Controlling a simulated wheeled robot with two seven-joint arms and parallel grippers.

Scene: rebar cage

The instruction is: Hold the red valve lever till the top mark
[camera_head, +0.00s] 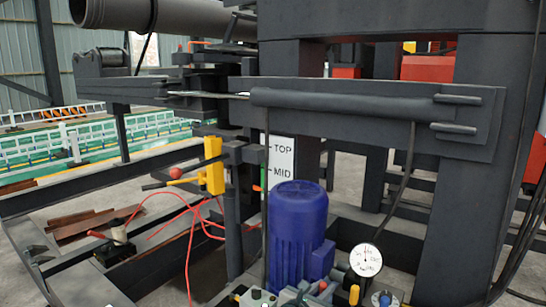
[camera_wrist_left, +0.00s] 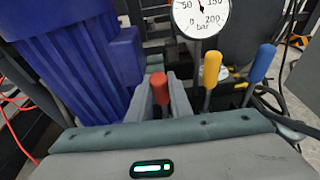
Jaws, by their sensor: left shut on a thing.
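The red valve lever (camera_wrist_left: 160,86) stands between the two grey fingers of my left gripper (camera_wrist_left: 163,100), which is shut on it. In the head view the lever (camera_head: 322,286) shows as a small red tip at the bottom, with my left gripper (camera_head: 312,292) around it, partly cut off by the frame edge. The white scale plate (camera_head: 281,160) with TOP and MID marks stands behind the blue motor. A thin green strip (camera_head: 264,180) shows at the plate's left edge, near MID. My right gripper is not in view.
A yellow lever (camera_wrist_left: 211,70) and a blue lever (camera_wrist_left: 262,63) stand to the right of the red one. A pressure gauge (camera_wrist_left: 202,17) is behind them. The blue motor (camera_head: 297,230) stands close on the left. Red hoses (camera_head: 190,225) hang at left.

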